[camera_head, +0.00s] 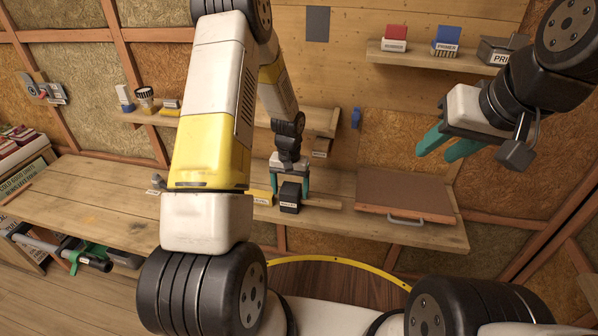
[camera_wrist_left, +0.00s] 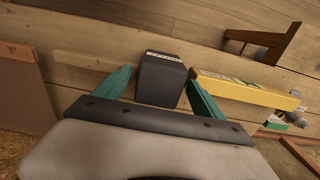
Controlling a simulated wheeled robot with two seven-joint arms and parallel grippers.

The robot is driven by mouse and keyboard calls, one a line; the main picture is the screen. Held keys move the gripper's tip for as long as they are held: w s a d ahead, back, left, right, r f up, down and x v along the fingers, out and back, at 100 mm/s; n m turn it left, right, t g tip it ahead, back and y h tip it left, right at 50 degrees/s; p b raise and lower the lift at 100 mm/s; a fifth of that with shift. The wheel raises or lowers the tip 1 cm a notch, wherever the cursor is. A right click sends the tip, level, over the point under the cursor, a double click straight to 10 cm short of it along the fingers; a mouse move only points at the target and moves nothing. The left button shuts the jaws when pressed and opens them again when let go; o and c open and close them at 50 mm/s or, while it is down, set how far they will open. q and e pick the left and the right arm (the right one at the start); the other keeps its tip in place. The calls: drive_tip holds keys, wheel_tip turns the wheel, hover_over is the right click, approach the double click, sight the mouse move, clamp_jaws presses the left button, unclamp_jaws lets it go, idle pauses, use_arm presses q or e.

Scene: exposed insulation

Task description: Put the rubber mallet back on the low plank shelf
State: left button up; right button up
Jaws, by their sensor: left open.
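The rubber mallet (camera_head: 290,197) lies on the workbench, its black labelled head to the left and its pale wooden handle to the right. Its head also shows in the left wrist view (camera_wrist_left: 162,80). My left gripper (camera_head: 291,188) is open above the bench, with its teal fingers on either side of the mallet head; gaps show beside the head in the wrist view. My right gripper (camera_head: 437,153) hangs empty at the upper right, its fingers apart. A low plank shelf (camera_head: 325,121) is on the wall behind the bench, its middle hidden by my left arm.
A yellow tool (camera_wrist_left: 245,90) lies close beside the mallet head. A brown board or case (camera_head: 405,195) with a handle fills the bench's right end. Small goods (camera_head: 145,97) stand on the shelf's left part. A higher shelf (camera_head: 425,63) holds boxes at the right.

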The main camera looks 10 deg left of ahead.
use_arm(q)
wheel_tip(320, 180, up, 20)
drive_tip(key=s+t, duration=0.1)
drive_tip(key=s, duration=0.2)
drive_tip(key=s+d+r+t+h, duration=0.1)
drive_tip(key=s+r+t, duration=0.1)
drive_tip(key=s+r, duration=0.6)
drive_tip(key=s+d+r+t+h, duration=0.1)
drive_tip(key=s+r+t, duration=0.2)
drive_tip(key=s+r, duration=0.5)
drive_tip(key=s, duration=0.5)
drive_tip(key=shift+s+r, duration=0.15)
drive_tip(key=shift+r, duration=0.1)
drive_tip(key=shift+d, duration=0.1)
drive_tip(key=shift+c, duration=0.4)
